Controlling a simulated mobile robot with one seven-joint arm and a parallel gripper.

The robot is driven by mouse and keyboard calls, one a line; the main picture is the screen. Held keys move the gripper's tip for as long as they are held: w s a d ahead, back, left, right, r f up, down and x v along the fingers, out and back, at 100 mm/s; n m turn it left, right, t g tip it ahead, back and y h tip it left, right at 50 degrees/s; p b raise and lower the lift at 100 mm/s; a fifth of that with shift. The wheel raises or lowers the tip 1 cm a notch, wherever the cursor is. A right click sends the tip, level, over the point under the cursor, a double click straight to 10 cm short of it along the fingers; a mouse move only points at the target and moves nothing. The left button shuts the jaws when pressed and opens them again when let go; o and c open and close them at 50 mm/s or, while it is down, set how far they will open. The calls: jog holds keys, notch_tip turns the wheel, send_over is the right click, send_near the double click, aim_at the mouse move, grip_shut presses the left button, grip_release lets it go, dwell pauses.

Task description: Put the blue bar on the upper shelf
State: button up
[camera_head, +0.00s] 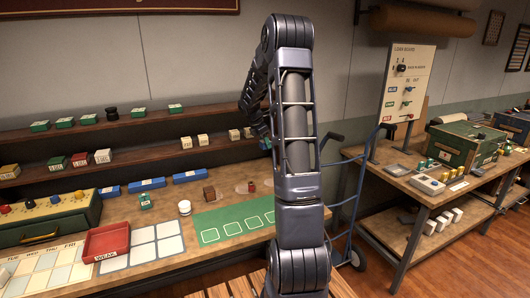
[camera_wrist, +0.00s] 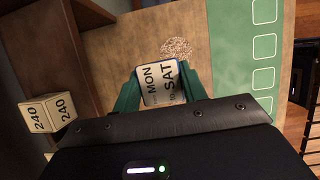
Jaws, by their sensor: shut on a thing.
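My gripper (camera_wrist: 162,90) is shut on a small block with a white face (camera_wrist: 161,84) marked "MON" and "SAT", held above the table. Blue bars with pale labels lie on the table under the shelves: one at left (camera_head: 109,194), one in the middle (camera_head: 147,185), one at right (camera_head: 190,176). The upper shelf (camera_head: 90,125) carries several green blocks, with bare stretches between them.
The lower shelf (camera_head: 135,150) holds several small blocks; cream "240" blocks (camera_wrist: 47,114) stand left of my gripper in the wrist view. A green mat (camera_head: 233,219), red tray (camera_head: 106,241) and white cup (camera_head: 184,207) are on the table. A hand truck (camera_head: 353,215) stands at right.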

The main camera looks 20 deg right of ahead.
notch_tip(320, 180, up, 43)
jog(key=n+t+y, duration=0.1)
jog(key=n+t, duration=0.2)
jog(key=n, duration=0.6)
send_over(232, 105)
jog(key=shift+f, duration=1.05)
jog(key=f, duration=2.2)
jog(key=shift+s+a+f, duration=0.1)
jog(key=shift+a+f, duration=0.15)
jog(key=shift+a, duration=0.05)
jog(key=shift+f, duration=0.15)
jog(key=o, duration=1)
jog(key=shift+c, duration=0.2)
